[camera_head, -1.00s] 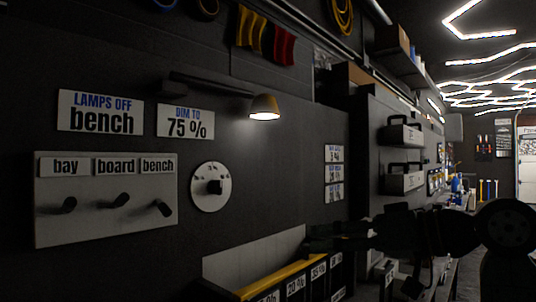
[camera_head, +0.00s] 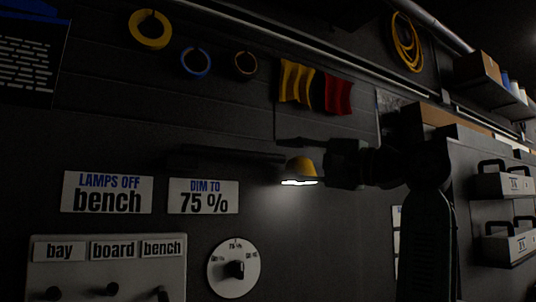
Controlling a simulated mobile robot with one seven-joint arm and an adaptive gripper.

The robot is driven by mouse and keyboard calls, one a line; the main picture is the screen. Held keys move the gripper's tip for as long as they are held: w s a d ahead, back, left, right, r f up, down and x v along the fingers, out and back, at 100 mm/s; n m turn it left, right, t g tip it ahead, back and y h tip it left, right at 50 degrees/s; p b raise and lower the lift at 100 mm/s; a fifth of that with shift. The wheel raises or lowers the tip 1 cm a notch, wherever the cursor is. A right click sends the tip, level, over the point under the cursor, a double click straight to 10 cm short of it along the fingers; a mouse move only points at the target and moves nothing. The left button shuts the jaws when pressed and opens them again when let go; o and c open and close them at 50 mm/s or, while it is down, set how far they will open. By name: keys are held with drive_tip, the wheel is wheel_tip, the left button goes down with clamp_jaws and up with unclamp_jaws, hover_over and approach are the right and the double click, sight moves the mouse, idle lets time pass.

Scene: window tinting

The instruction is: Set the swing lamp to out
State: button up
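The swing lamp has a dark arm (camera_head: 225,155) lying along the dark wall and a yellow-orange shade (camera_head: 301,166) at its right end, lit white underneath. My gripper (camera_head: 303,160) reaches in from the right at the shade. One dark finger passes above the shade, and a second dark edge shows low across its front near the lit rim. The fingers look apart, with the shade between them. Whether they touch it is unclear in the dark.
Below are signs "LAMPS OFF bench" (camera_head: 107,192) and "DIM TO 75 %" (camera_head: 203,196), a round dial (camera_head: 234,268) and a switch panel (camera_head: 105,251) labelled bay, board, bench. Tape rolls and coloured cloths hang above. Shelving with bins (camera_head: 507,245) stands at the right.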

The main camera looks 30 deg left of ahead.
sight(253, 156)
drive_tip(key=p+x, duration=0.3)
drive_tip(key=x, duration=0.5)
drive_tip(key=shift+a+r, duration=0.1)
drive_tip(key=shift+a, duration=0.3)
drive_tip(key=shift+w+a, duration=0.15)
drive_tip(key=shift+a, duration=0.35)
drive_tip(key=shift+c, duration=0.6)
clamp_jaws()
